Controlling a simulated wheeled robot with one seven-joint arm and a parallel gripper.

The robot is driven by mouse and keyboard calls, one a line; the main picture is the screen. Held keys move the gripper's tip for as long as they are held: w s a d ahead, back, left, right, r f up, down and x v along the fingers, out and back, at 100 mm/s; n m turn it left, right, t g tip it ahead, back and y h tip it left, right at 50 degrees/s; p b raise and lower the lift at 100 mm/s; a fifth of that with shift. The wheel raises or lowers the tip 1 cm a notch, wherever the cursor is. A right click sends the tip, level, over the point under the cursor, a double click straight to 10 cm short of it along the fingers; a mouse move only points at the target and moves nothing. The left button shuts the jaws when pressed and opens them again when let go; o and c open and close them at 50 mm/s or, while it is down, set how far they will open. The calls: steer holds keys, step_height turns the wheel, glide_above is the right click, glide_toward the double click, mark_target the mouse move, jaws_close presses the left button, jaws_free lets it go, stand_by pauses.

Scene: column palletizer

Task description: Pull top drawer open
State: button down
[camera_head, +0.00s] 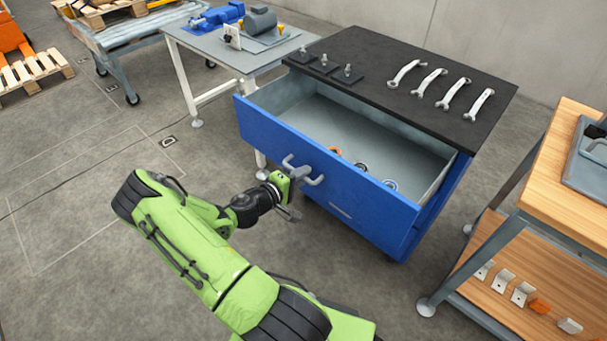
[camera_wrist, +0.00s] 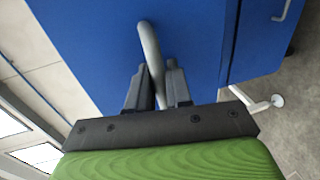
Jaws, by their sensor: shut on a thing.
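The top drawer (camera_head: 325,177) of the blue cabinet stands pulled out, with its grey inside showing. Several small ring-like parts (camera_head: 361,167) lie in it near the front. A grey bar handle (camera_head: 303,172) is on the drawer's blue front. My gripper (camera_head: 298,178) is at the handle. In the wrist view my gripper (camera_wrist: 160,88) has its two dark fingers on either side of the handle (camera_wrist: 151,55), shut on it. The fingertips are small and partly hidden in the head view.
The cabinet's black top (camera_head: 410,75) carries several wrenches (camera_head: 452,93) and small dark blocks with studs (camera_head: 324,63). A wooden-topped bench (camera_head: 560,170) stands close on the right. A grey table (camera_head: 235,50) stands behind left.

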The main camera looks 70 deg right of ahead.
stand_by(0.3)
steer(key=c, duration=1.2)
jaws_free()
steer(key=shift+c, duration=0.2)
steer(key=p+v, duration=0.2)
steer(key=v, duration=1.3)
steer(key=shift+w+a+p, duration=0.25)
steer(key=shift+a+p, duration=0.1)
